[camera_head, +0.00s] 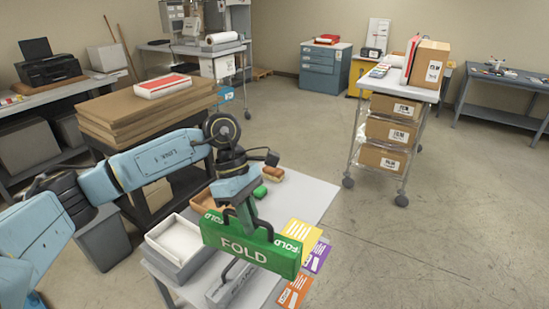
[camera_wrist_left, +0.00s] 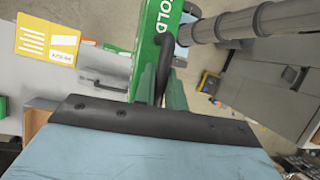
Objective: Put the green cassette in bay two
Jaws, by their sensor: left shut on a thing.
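The green cassette (camera_head: 247,245), marked FOLD, hangs from my left gripper (camera_head: 243,212) above the near part of a small light table. My left gripper is shut on its black handle. In the left wrist view the green cassette (camera_wrist_left: 148,62) stands edge-on just past the gripper, with its dark handle in the grip. A grey case with a handle (camera_head: 222,291) lies on the table below, partly hidden by the cassette. I cannot make out any bay marked two. My right gripper is not in view.
The light table (camera_head: 312,196) holds a white-lined tray (camera_head: 176,240), a brown box, a green item and yellow, purple and orange cards (camera_head: 294,291). A dark cart with cardboard (camera_head: 145,113) stands behind my left arm. A trolley with film boxes (camera_head: 388,130) stands right; floor between is clear.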

